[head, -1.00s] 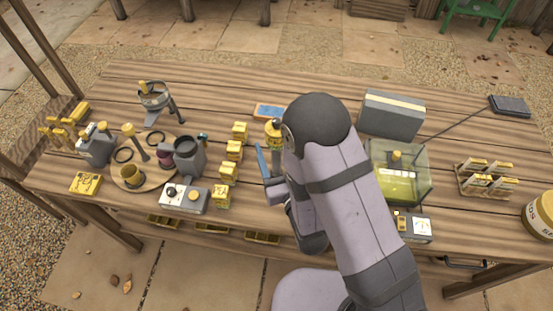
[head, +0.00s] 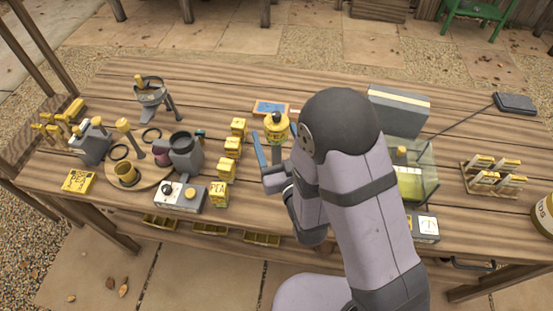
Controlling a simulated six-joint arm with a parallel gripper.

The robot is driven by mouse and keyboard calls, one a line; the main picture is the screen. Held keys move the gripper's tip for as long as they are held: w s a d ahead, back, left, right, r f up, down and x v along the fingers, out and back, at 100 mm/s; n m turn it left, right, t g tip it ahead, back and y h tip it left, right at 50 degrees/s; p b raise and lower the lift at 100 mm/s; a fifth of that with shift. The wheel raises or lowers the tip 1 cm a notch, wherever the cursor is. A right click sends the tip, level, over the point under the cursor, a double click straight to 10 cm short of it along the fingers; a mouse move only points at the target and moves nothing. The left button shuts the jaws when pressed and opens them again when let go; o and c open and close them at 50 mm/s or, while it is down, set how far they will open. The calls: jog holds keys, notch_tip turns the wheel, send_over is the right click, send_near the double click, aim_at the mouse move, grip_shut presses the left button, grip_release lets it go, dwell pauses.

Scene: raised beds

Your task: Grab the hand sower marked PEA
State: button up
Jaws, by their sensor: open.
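A row of several small yellow units stands left of the middle of the table. The front one, which I take to be the hand sower marked PEA (head: 218,193), has dark letters that look like PEA. It stands upright beside a grey box with knobs. My gripper (head: 274,150) is open, right of the row and well apart from the front unit. One blue finger shows clearly; the other is partly hidden by my arm. A yellow round-topped device (head: 277,126) shows behind the gripper, between the fingers in the picture. I cannot tell if they touch.
Left of the row are a grey knobbed box (head: 181,196), a grey jug (head: 185,153) and a round wooden board (head: 150,178). A clear tank (head: 427,170) stands right of my arm. The table's front edge is near the PEA unit.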

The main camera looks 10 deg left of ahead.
jog(key=shift+w, duration=0.1)
jog(key=b, duration=0.1)
jog(key=w+b, duration=0.1)
jog(key=shift+w+a+f+b, duration=0.15)
jog(key=shift+a+f+b, duration=0.05)
jog(key=shift+f+b, duration=0.1)
jog(key=shift+p+x, duration=1.05)
jog(key=shift+x, duration=0.85)
jog(key=shift+d+r, duration=0.1)
jog(key=shift+r, duration=0.05)
grip_shut()
